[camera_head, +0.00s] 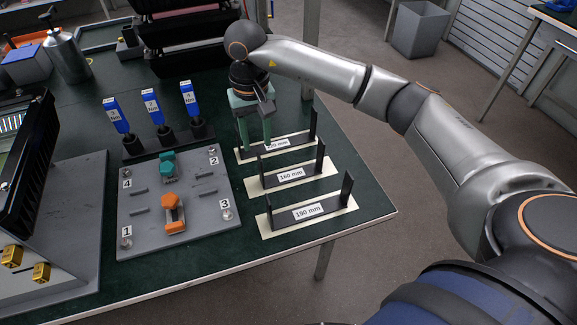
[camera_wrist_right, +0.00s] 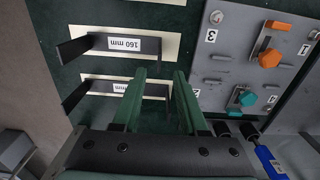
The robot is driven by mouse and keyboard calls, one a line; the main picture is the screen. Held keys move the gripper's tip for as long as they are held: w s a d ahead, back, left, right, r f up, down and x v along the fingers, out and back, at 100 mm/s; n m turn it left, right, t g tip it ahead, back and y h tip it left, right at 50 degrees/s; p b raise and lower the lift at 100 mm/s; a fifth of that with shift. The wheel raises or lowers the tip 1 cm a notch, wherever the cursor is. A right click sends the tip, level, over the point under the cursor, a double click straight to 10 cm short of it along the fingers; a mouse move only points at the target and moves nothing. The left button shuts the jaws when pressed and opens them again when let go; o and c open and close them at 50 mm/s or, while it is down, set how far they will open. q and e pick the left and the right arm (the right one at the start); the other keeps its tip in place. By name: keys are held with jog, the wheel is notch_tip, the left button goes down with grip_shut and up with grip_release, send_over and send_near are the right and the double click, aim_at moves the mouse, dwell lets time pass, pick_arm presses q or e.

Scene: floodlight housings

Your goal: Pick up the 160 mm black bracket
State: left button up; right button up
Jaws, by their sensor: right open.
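The 160 mm black bracket (camera_head: 308,171) lies on a cream strip, the middle one of three in a row at the right of the table. It has upright ends and a white "160 mm" label. In the right wrist view the bracket (camera_wrist_right: 76,48) is at the upper left, its label upside down. My right gripper (camera_head: 254,143) has green fingers, pointing down, open and empty. It is over the far bracket (camera_head: 312,125), behind the 160 mm one. The open fingers (camera_wrist_right: 160,73) also show in the wrist view, beside that far bracket. My left gripper is not in view.
The 190 mm bracket (camera_head: 345,192) lies nearest the front edge. Left of the brackets is a grey plate (camera_head: 150,240) with orange and teal clamps. Blue-handled tools (camera_head: 154,107) stand in a rack behind it. A dark housing (camera_head: 25,170) stands far left.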

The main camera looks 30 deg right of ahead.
aim_at(262, 183)
notch_tip(262, 183, down, 12)
jog(key=shift+s+r+p, duration=0.1)
jog(key=shift+r+p, duration=0.05)
jog(key=shift+p, duration=0.3)
grip_shut()
dwell(1.4)
